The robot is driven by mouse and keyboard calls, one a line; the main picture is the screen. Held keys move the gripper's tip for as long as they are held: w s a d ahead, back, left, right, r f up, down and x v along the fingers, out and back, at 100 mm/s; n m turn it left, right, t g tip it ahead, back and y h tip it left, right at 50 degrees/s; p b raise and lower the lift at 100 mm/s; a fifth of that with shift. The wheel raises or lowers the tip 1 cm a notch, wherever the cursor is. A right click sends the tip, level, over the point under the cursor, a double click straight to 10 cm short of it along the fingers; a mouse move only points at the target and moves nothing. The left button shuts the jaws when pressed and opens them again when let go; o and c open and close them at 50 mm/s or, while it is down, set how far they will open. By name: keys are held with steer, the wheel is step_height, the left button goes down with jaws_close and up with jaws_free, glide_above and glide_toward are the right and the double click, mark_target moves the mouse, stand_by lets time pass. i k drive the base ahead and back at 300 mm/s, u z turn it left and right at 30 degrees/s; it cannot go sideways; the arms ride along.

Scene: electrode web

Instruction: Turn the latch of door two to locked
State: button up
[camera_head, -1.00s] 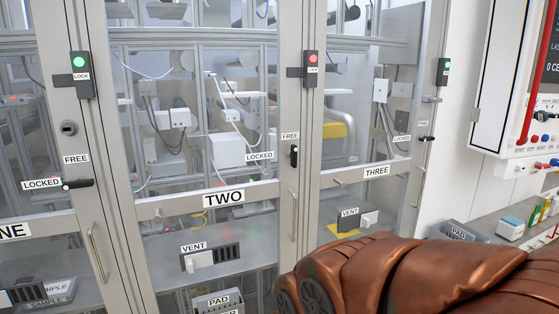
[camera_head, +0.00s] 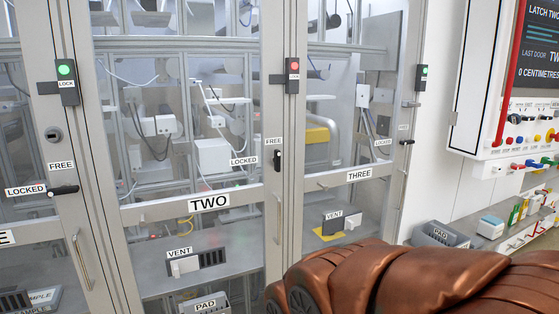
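Door two (camera_head: 208,204) is the middle glazed grey-framed door and looks shut. Its black latch (camera_head: 278,160) is on the right-hand frame and stands upright, below the FREE label (camera_head: 273,141). The LOCKED label (camera_head: 243,161) is to its left. The lock lamp (camera_head: 292,66) above this latch glows red. A copper-brown part of my arm fills the bottom right, in front of the doors and below the latch. My gripper's fingers do not show, and nothing is seen touching the latch.
Door one's latch (camera_head: 62,190) lies level beside its LOCKED label, under a green lamp (camera_head: 65,69). Door three's latch (camera_head: 407,142) also looks level, under a green lamp (camera_head: 423,72). A wall panel (camera_head: 535,110) and a grey PAD bin (camera_head: 436,240) are at the right.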

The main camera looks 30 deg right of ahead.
mark_target(269, 192)
steer(key=k, duration=1.2)
steer(key=u, duration=0.5)
steer(key=i, duration=0.65)
steer(key=u, duration=0.45)
steer(key=i, duration=0.8)
steer(key=z, duration=0.55)
steer(key=i, duration=0.6)
steer(key=z, duration=0.5)
